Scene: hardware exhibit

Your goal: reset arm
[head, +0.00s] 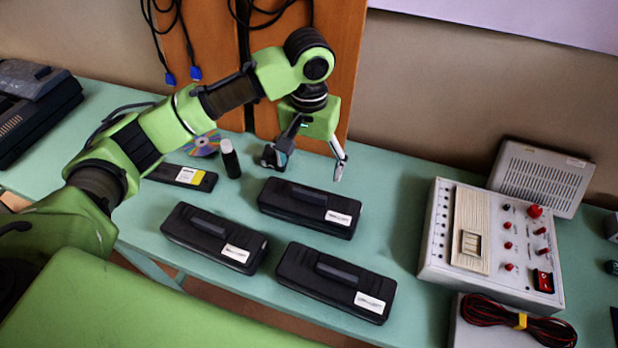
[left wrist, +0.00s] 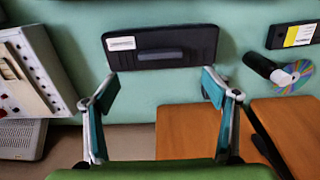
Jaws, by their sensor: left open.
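My left gripper (head: 309,160) is open and empty. It hangs over the back part of the green table, just behind the farthest black case (head: 309,207). In the left wrist view, its two fingers (left wrist: 159,92) are spread wide, with the same black case (left wrist: 162,47) beyond them and nothing between them. My left arm (head: 170,128) is bent and reaches in from the left. My right gripper is in neither view.
Two more black cases (head: 214,238) (head: 336,282) lie in front. A dark cylinder (head: 230,158), a disc (head: 201,144) and a flat black box (head: 181,177) are left of the gripper. A control box (head: 492,245) stands right. A wooden panel (head: 345,50) rises behind.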

